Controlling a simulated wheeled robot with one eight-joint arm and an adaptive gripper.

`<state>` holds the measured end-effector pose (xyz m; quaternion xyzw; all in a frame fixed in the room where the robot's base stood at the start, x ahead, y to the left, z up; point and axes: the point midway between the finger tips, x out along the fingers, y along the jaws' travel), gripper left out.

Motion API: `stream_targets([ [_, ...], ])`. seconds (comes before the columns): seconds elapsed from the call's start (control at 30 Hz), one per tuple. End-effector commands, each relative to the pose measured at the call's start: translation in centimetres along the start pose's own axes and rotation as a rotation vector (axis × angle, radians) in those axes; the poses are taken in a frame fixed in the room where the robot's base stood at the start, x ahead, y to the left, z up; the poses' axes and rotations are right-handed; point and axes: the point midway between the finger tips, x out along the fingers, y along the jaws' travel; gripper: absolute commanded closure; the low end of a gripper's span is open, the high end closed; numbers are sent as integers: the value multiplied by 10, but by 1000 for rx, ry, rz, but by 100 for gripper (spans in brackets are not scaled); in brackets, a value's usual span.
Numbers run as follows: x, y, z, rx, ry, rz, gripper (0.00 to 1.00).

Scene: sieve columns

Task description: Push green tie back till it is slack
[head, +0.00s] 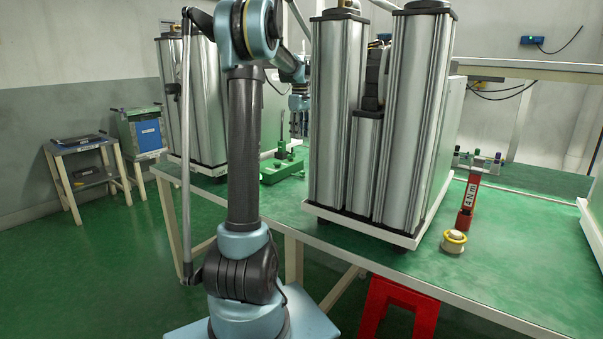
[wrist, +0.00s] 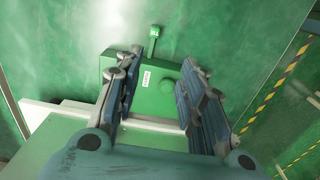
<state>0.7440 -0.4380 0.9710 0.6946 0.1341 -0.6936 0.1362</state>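In the head view my gripper (head: 299,118) hangs above the fixture, partly behind the silver columns.
Tall silver columns (head: 338,110) stand on a white base close to the right of my gripper. Another column unit (head: 203,100) stands behind my arm. A red tool (head: 468,200) and a cream cap with a yellow ring (head: 454,241) stand on the green table (head: 510,265).

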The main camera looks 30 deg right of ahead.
Motion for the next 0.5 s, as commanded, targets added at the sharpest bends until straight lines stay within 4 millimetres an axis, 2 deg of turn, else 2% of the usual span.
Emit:
stream_targets([
  [0.1, 3, 13, 4, -6, -1, -3, 63],
  [0.27, 13, 16, 5, -9, -2, -4, 63],
  [0.5, 51, 15, 5, -8, -2, -4, 63],
])
